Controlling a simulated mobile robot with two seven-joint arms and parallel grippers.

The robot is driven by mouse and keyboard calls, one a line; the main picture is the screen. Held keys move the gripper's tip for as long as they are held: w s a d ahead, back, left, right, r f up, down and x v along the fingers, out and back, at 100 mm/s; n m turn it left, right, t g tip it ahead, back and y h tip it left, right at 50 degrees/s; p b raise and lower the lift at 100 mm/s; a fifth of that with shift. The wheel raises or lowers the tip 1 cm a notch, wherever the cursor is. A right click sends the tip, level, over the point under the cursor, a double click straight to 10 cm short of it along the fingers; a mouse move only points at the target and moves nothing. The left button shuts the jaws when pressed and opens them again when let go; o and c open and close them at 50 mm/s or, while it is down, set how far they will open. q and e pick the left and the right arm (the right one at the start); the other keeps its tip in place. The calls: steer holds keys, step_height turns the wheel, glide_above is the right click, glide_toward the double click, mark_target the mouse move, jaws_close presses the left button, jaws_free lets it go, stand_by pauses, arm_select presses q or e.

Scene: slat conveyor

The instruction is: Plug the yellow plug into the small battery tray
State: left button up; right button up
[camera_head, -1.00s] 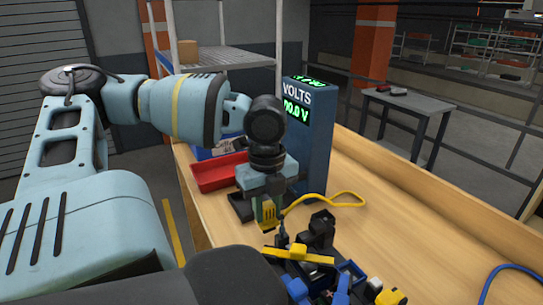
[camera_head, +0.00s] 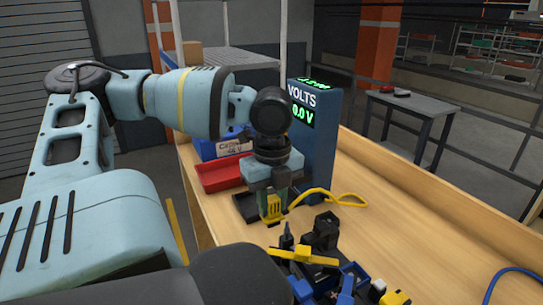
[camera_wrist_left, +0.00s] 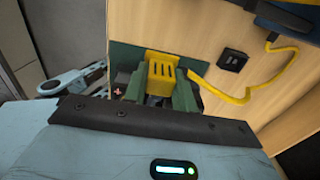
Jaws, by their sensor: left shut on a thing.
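My left gripper (camera_head: 272,208) is shut on the yellow plug (camera_head: 271,207), which points down near the foot of the voltmeter. In the left wrist view, the yellow plug (camera_wrist_left: 163,70) sits between the green fingers, over a dark green surface (camera_wrist_left: 125,62) with a red plus mark. This may be the small battery tray. A dark, low piece (camera_head: 245,205) beside the gripper in the head view may be the same thing. The plug's tip is hidden, so I cannot tell whether it touches anything.
The blue voltmeter (camera_head: 323,150) stands behind the gripper and reads about zero. A red tray (camera_head: 218,176) and blue bin (camera_head: 205,148) lie behind. The yellow cable (camera_head: 335,196) runs right. A black, blue and yellow assembly (camera_head: 325,240) stands in front. The bench's right is mostly clear.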

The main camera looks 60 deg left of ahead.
mark_target(272, 198)
arm_select(q)
steer(key=shift+r, duration=1.45)
arm_select(e)
steer(key=shift+w+d+r, duration=0.1)
steer(key=shift+w+r, duration=0.2)
steer(key=shift+r, duration=0.1)
arm_select(q)
steer(key=shift+r+p, duration=0.45)
steer(key=shift+r, duration=0.65)
arm_select(e)
steer(key=shift+w+r, duration=0.2)
steer(key=shift+r, duration=0.1)
arm_select(q)
steer(key=m, duration=0.3)
steer(key=shift+m, duration=0.4)
steer(key=m, duration=0.4)
steer(key=shift+m, duration=0.3)
steer(key=m, duration=0.9)
steer(key=shift+m, duration=0.3)
arm_select(e)
steer(key=shift+w+r+t, duration=0.3)
steer(key=shift+w+r, duration=0.05)
steer(key=shift+r, duration=0.05)
